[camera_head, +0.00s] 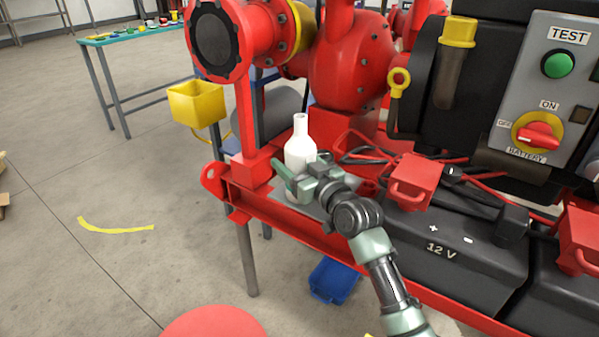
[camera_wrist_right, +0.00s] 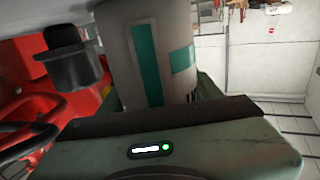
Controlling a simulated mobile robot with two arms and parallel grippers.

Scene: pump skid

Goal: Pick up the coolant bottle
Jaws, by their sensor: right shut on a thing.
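The coolant bottle (camera_head: 300,148) is white with a narrow neck and stands upright at the left end of the red skid. My right gripper (camera_head: 297,178) is around its lower body and shut on it. In the right wrist view the bottle (camera_wrist_right: 120,50) fills the upper middle, pale with green label patches, close against the gripper. The gripper hides the bottle's lower part, and I cannot tell whether its base touches the skid. My left gripper is not in view.
The red pump (camera_head: 352,62) stands close behind the bottle. Red cables and a black 12 V battery (camera_head: 455,250) with red clamps (camera_head: 415,182) lie to the right. A yellow bin (camera_head: 196,104) hangs at the left. A blue bin (camera_head: 333,281) is below the skid.

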